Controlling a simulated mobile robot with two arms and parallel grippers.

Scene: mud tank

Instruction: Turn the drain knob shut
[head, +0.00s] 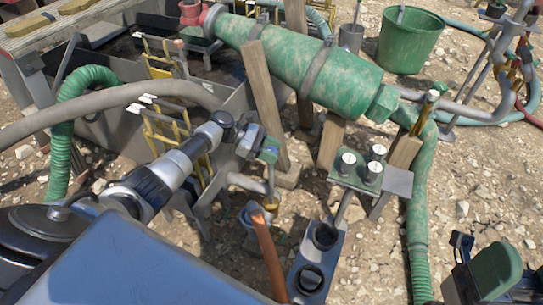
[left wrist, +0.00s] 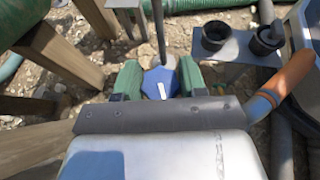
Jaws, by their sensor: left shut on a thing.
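The drain knob (left wrist: 160,83) is a blue faceted knob with a white mark on top, seen in the left wrist view. My left gripper (left wrist: 158,82) has its green finger pads on both sides of it and is shut on it. In the head view my left gripper (head: 266,151) is at the middle, beside the metal tank, and mostly hides the knob. A thin rod (head: 271,184) shows below the gripper. Part of my right gripper (head: 488,275), with a green pad, shows at the lower right corner; its opening is not clear.
A large green cylinder (head: 300,60) lies on wooden posts behind. The grey tank (head: 115,125) is at left, crossed by a grey hose (head: 120,97). An orange handle (head: 268,255) and a metal holder with round cups (head: 318,265) stand close in front. A green bucket (head: 408,40) is at back right.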

